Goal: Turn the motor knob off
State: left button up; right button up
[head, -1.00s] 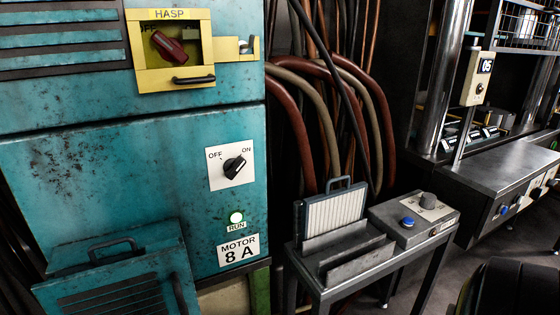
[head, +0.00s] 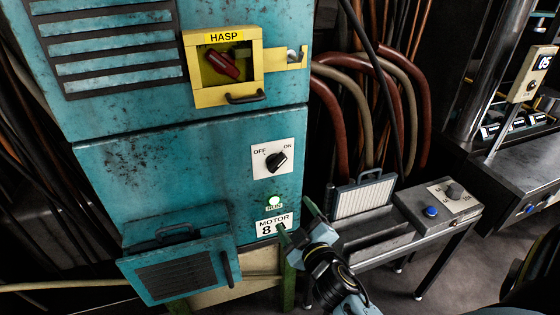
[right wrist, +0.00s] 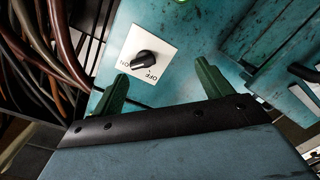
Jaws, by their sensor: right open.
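The motor knob (head: 276,161) is black, on a white plate marked OFF and ON on the blue cabinet. Its pointer is turned toward ON. In the right wrist view the knob (right wrist: 146,58) appears upside down, ahead of my fingers. The green RUN lamp (head: 274,201) below it is lit. The MOTOR 8 label (head: 268,226) is partly covered by my gripper. My right gripper (head: 296,220) is open, below and right of the knob, apart from it. Its green fingers (right wrist: 163,82) are spread with nothing between them. My left gripper is in neither view.
A yellow HASP box (head: 222,97) with a red switch sits above the knob. A vented panel with handles (head: 178,270) hangs lower left. A metal stand (head: 365,235) with a control box (head: 440,205) stands right. Thick hoses (head: 410,110) run beside the cabinet. The cabinet front around the knob is clear.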

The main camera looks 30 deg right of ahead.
aim_at(278, 166)
notch_tip(278, 166, up, 5)
jog(key=shift+t+h, duration=0.4)
jog(key=p+x, duration=0.1)
jog(key=x, duration=0.5)
jog(key=p+x, duration=0.1)
jog(key=x, duration=0.6)
jog(key=shift+w+d, duration=0.2)
jog(key=shift+d, duration=0.1)
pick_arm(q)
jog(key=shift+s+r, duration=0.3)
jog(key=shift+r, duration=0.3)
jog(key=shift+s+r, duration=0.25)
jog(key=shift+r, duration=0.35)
pick_arm(e)
jog(key=c, duration=1)
